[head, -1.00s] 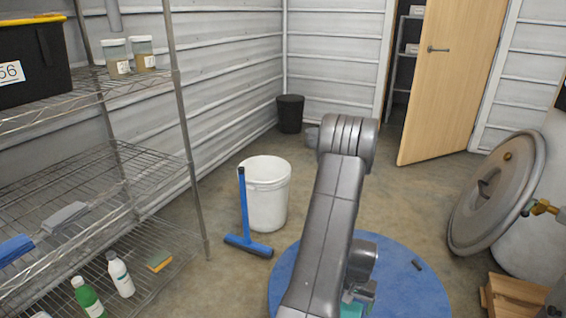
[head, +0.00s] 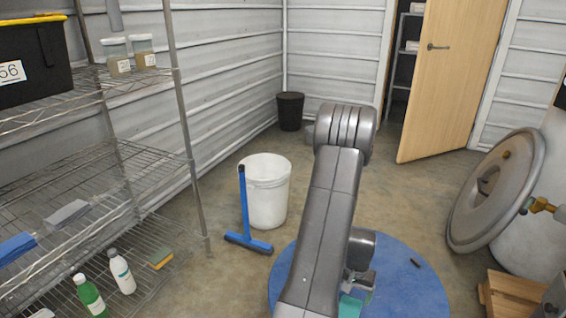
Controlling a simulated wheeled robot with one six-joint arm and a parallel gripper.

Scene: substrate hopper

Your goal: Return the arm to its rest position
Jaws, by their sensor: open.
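My arm (head: 325,225) rises from the bottom of the head view, bends at a rounded elbow and folds back down on its right side. My gripper (head: 356,288) is low beside the upper arm, over the blue round mat (head: 405,290). It is partly hidden by the arm, and its fingertips are hard to make out. A teal patch shows at its lower end; I cannot tell whether it is part of the gripper. The gripper is open.
A wire shelf (head: 190,165) with bottles and jars stands left. A white bucket (head: 268,190) and a blue squeegee (head: 243,210) stand left of my arm. A round metal lid (head: 497,190) and a wooden pallet (head: 512,293) are right.

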